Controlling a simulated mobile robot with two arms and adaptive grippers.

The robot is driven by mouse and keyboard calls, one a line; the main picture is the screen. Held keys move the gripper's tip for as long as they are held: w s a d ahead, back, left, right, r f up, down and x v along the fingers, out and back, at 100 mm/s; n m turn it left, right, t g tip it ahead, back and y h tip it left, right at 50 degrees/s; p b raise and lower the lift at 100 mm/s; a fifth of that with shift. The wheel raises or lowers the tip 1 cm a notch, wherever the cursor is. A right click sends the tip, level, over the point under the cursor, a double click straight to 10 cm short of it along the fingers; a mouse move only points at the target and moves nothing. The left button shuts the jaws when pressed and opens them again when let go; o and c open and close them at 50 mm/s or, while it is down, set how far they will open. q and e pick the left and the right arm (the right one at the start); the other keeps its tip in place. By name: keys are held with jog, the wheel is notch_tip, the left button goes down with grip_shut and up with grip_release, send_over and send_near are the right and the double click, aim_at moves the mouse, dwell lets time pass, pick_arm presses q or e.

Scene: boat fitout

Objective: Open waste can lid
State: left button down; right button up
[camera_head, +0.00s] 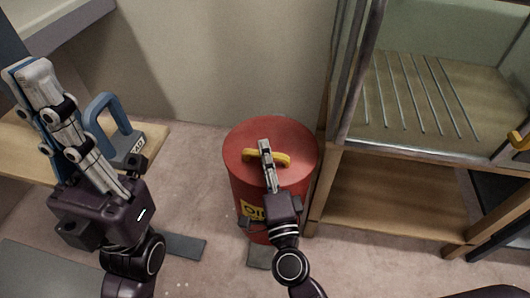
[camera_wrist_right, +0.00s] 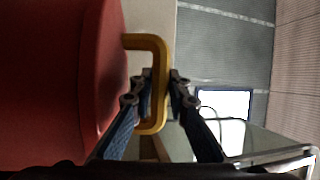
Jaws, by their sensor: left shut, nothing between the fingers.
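The red waste can (camera_head: 246,190) stands on the floor in the middle of the head view. Its round red lid (camera_head: 292,136) lies on top, with a yellow handle (camera_head: 282,159); no gap at the lid's edge can be made out. My right gripper (camera_head: 265,150) reaches over the lid at the handle. In the right wrist view, its two fingers (camera_wrist_right: 161,82) close on either side of the yellow handle bar (camera_wrist_right: 154,119), beside the red lid (camera_wrist_right: 50,80). My left gripper (camera_head: 35,72) is shut and empty at the upper left, away from the can.
A wooden shelf unit with a glass-fronted cabinet (camera_head: 430,110) stands close to the can's right. A wooden bench (camera_head: 25,145) at left carries a blue-handled item (camera_head: 125,140). The wall is behind the can. Grey flat pieces (camera_head: 185,246) lie on the floor.

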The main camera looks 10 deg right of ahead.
grip_shut()
